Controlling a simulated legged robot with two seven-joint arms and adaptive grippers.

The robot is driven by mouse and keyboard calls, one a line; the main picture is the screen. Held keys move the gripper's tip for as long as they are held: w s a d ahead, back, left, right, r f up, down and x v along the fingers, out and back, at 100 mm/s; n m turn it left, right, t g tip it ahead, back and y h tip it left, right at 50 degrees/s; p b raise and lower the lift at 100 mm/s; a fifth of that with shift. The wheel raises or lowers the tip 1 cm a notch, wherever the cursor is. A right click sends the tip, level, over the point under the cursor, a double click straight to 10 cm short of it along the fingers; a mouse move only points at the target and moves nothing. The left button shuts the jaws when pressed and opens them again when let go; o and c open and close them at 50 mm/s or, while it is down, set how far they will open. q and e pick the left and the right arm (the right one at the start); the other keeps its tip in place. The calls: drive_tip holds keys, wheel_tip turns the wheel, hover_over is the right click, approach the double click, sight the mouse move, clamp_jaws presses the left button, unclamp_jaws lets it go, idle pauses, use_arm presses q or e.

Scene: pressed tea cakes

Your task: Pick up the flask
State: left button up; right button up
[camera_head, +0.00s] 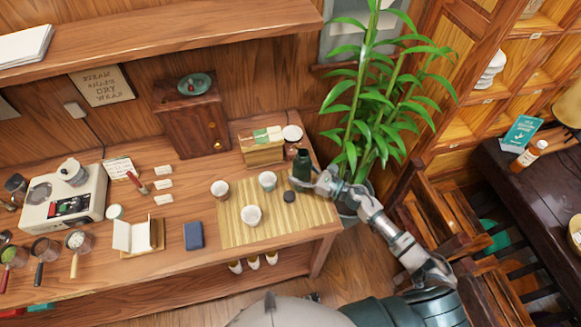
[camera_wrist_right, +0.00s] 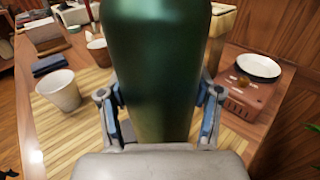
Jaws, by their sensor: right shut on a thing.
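A dark green flask (camera_head: 301,166) stands upright near the right end of the wooden counter, at the edge of a bamboo mat (camera_head: 235,232). It fills the middle of the right wrist view (camera_wrist_right: 152,70). My right gripper (camera_head: 306,183) is shut on the flask, with one finger on each side of it; the fingers also show in the wrist view (camera_wrist_right: 160,115). I cannot tell whether the flask's base touches the counter. My left gripper is not in view.
White cups (camera_head: 252,215) stand on or beside the mat, close to the flask. A small dark disc (camera_head: 289,197) lies just below it. A wooden box (camera_head: 262,147) is behind, and a tall leafy plant (camera_head: 365,110) rises at the right.

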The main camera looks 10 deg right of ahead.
sight(305, 180)
drive_tip(key=s+d, duration=0.2)
drive_tip(key=s, duration=0.1)
drive_tip(key=s+d, duration=0.1)
drive_tip(key=s, duration=0.1)
drive_tip(key=shift+s+b, duration=0.15)
drive_tip(key=shift+b, duration=0.15)
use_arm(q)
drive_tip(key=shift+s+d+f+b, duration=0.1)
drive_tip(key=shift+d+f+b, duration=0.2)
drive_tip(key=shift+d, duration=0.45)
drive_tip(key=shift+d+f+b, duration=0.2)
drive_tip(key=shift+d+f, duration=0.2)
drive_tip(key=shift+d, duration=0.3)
use_arm(e)
drive_tip(key=s+r, duration=0.1)
drive_tip(key=s, duration=0.6)
